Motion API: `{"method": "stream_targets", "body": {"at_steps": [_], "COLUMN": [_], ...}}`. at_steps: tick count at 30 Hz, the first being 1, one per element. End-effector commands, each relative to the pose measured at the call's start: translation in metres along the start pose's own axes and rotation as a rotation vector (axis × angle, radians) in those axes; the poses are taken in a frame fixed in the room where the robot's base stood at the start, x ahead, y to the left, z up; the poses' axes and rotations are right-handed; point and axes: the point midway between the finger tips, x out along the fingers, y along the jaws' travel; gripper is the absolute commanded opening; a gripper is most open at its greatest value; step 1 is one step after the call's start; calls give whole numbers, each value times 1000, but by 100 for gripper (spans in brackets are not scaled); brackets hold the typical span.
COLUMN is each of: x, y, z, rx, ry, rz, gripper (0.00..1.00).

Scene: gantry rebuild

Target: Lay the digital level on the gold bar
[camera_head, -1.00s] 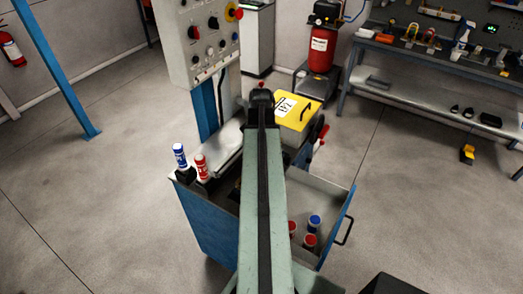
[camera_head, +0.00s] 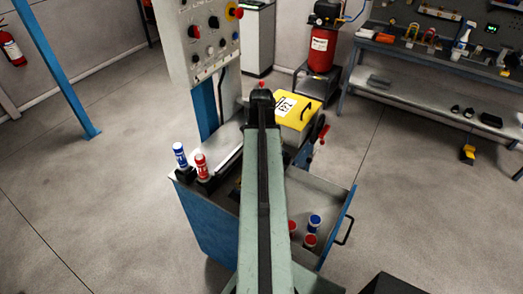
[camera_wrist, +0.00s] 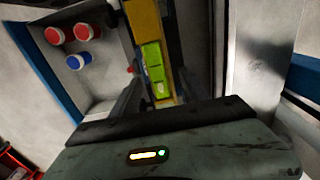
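A long yellow bar-shaped thing (camera_wrist: 143,18) with bright green patches (camera_wrist: 153,62) shows in the wrist view, directly ahead of my gripper body. The patches look like the digital level's face. I cannot tell the level and the gold bar apart with certainty. My gripper (camera_wrist: 158,100) is in the wrist view, with its grey-green body along the bottom and dark finger shapes beside the yellow thing. I cannot tell whether it touches or holds it. In the head view my arm hides the gripper and the yellow bar-shaped thing.
An open grey drawer (camera_head: 325,190) holds red-capped (camera_head: 310,241) and blue-capped (camera_head: 315,221) cans. A blue can (camera_head: 180,155) and a red can (camera_head: 202,166) stand at the left. A control panel (camera_head: 205,40) and a yellow-lidded box (camera_head: 295,108) are behind. Floor at the left is clear.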

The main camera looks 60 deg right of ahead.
Motion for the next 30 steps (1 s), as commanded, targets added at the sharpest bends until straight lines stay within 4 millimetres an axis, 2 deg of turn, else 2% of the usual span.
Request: {"method": "stream_targets", "body": {"at_steps": [7, 11, 24, 30], "x": [0, -7, -77, -79], "y": [0, 0, 1, 1], "z": [0, 0, 0, -1], "rx": [1, 1, 1, 2], "ry": [0, 0, 0, 0], "rz": [0, 0, 0, 0], "gripper": [52, 52, 52, 52]}}
